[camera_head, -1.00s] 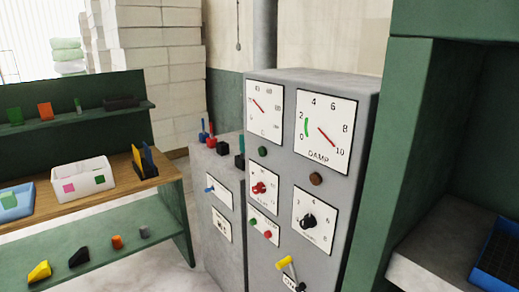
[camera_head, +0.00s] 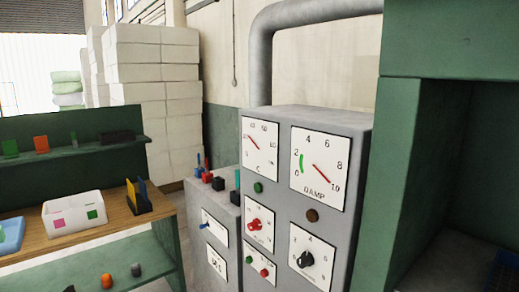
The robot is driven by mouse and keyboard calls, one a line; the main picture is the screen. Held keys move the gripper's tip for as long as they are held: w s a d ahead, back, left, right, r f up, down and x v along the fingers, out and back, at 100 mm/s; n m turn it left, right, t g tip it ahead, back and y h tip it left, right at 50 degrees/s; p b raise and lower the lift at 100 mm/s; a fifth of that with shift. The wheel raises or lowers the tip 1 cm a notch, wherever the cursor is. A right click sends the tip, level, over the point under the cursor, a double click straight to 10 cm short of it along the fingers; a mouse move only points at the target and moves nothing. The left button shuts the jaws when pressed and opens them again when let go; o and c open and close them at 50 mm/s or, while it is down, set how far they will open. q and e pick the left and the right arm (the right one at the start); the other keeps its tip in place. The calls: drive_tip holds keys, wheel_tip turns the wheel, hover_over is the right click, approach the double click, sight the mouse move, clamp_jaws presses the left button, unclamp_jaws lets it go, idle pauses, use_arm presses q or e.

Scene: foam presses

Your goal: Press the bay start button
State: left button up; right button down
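The grey control cabinet (camera_head: 277,235) stands in the middle of the head view. A small plate low on its front carries a green button (camera_head: 249,259) and a red button (camera_head: 264,272). A green round piece (camera_head: 258,187) sits under the left dial, and a brown round piece (camera_head: 312,215) sits under the DAMP dial (camera_head: 320,167). A red knob (camera_head: 254,224) and a black knob (camera_head: 305,259) are on scaled plates. I cannot read which one is the bay start button. Neither of my grippers is in view.
A shorter grey cabinet (camera_head: 213,205) with several small switches on top stands left of the control cabinet. A wooden bench (camera_head: 113,219) with a white bin (camera_head: 74,213) is at the left. A green frame (camera_head: 394,180) closes off the right.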

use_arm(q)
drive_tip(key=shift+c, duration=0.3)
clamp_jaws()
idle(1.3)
